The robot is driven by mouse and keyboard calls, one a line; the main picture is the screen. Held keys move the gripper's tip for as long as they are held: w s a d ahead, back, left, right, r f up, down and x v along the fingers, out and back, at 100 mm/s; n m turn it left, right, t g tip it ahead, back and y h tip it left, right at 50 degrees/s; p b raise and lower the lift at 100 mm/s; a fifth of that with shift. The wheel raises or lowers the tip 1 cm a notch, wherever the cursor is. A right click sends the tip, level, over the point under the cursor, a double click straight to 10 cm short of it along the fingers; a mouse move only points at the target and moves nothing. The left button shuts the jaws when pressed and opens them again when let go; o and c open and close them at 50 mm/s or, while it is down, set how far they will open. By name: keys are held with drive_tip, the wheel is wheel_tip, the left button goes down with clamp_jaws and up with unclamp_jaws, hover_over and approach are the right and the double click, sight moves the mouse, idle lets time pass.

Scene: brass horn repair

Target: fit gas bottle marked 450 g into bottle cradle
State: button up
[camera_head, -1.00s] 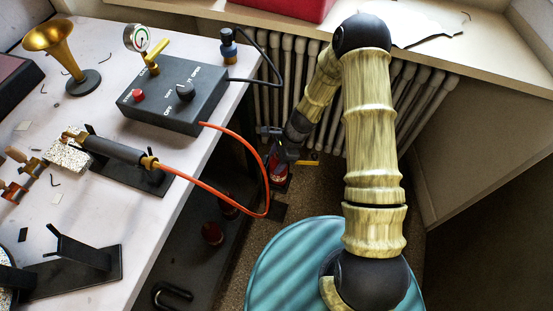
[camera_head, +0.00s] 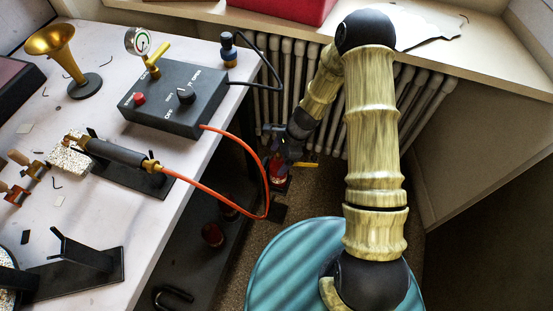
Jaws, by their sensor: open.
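My gripper (camera_head: 284,158) is open, low beyond the right edge of the workbench, in front of the radiator. A red bottle (camera_head: 277,171) shows right at it, partly covered by it; I cannot tell whether the jaws touch it. Two more dark red bottles, one (camera_head: 212,234) nearer and one (camera_head: 229,207) farther, stand in the shade below the bench. No weight mark is readable on any of them. A dark flat piece (camera_head: 279,212) lies below the gripper; I cannot tell whether it belongs to the bottle cradle, which I cannot clearly pick out.
The orange hose (camera_head: 225,199) loops off the bench close to my gripper. The grey control box (camera_head: 176,98) and a torch (camera_head: 118,153) on a stand are on the bench (camera_head: 150,215). A teal round top (camera_head: 290,265) is at the front; the radiator (camera_head: 411,105) is behind.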

drive_tip(key=p+v, duration=0.2)
drive_tip(key=v, duration=0.7)
drive_tip(key=shift+r, duration=0.3)
drive_tip(key=shift+w, duration=0.1)
drive_tip(key=s+d+r+n+t+h, duration=0.1)
drive_tip(key=s+d+r+n, duration=0.3)
drive_tip(key=r, duration=0.5)
drive_tip(key=s+d+r+n+t+h, duration=0.2)
drive_tip(key=s+d+r+n, duration=0.3)
drive_tip(key=s+r+n, duration=0.4)
drive_tip(key=r+n+h, duration=0.1)
drive_tip(key=n, duration=0.1)
drive_tip(key=shift+d+r+n+h, duration=0.25)
drive_tip(key=shift+d+n+h, duration=0.05)
drive_tip(key=shift+s, duration=0.1)
